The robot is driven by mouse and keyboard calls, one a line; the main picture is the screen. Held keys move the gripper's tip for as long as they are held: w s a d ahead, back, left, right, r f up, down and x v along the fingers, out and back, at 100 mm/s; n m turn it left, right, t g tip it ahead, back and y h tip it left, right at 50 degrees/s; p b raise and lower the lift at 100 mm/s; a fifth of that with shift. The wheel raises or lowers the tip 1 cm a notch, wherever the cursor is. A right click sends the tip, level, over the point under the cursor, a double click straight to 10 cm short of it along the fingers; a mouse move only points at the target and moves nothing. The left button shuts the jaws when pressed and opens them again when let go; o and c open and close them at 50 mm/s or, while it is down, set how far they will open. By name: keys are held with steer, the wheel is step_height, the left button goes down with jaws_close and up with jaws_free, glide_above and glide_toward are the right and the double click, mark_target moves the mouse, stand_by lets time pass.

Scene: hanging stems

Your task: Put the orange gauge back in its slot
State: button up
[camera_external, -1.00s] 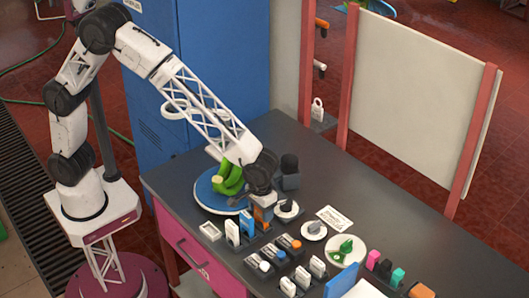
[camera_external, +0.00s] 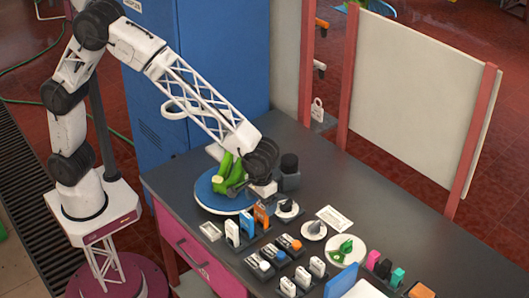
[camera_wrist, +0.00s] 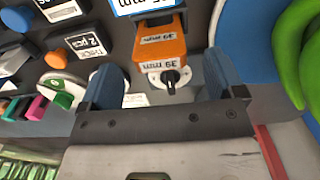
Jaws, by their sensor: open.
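The orange gauge (camera_external: 261,214) stands upright at the right end of a short row, beside a blue gauge (camera_external: 246,222) and a white one (camera_external: 232,232), in a dark holder. In the wrist view the orange gauge (camera_wrist: 162,45) shows "39 mm" labels and lies ahead of my gripper, between the lines of its fingers. My gripper (camera_wrist: 161,68) is open and empty, with two blue-grey fingers apart. In the external view my gripper (camera_external: 262,183) is above and behind the gauge, clear of it. The gauge's foot is hidden, so how deep it sits cannot be told.
A white dial with a dark knob (camera_external: 288,208) stands close to the gauge's right. A blue round plate with green bananas (camera_external: 225,180) is at the left, close to my wrist. A dark cup-like block (camera_external: 289,172) stands behind. More gauges and switches fill the front.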

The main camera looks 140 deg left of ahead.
steer(key=shift+r, duration=1.9)
steer(key=shift+d+r, duration=0.1)
steer(key=shift+s+d+r, duration=0.1)
steer(key=shift+d+r, duration=0.05)
steer(key=shift+d, duration=0.1)
steer(key=s+d+r+m, duration=0.3)
steer(key=s+d+r, duration=0.15)
steer(key=d, duration=0.35)
steer(key=s+d+r+m+t, duration=0.1)
steer(key=s+d+r+m, duration=0.25)
steer(key=s+d, duration=0.35)
steer(key=s+d+r+m, duration=0.3)
steer(key=s+d+r, duration=0.1)
steer(key=d, duration=0.6)
steer(key=s+d+m, duration=0.4)
steer(key=s+d, duration=0.2)
steer(key=s, duration=0.5)
steer(key=s+d+m+t, duration=0.1)
steer(key=s+d+m, duration=0.3)
steer(key=s+d, duration=0.3)
steer(key=shift+s+f+m+t, duration=0.3)
steer(key=shift+s+m, duration=0.05)
steer(key=shift+s, duration=2.05)
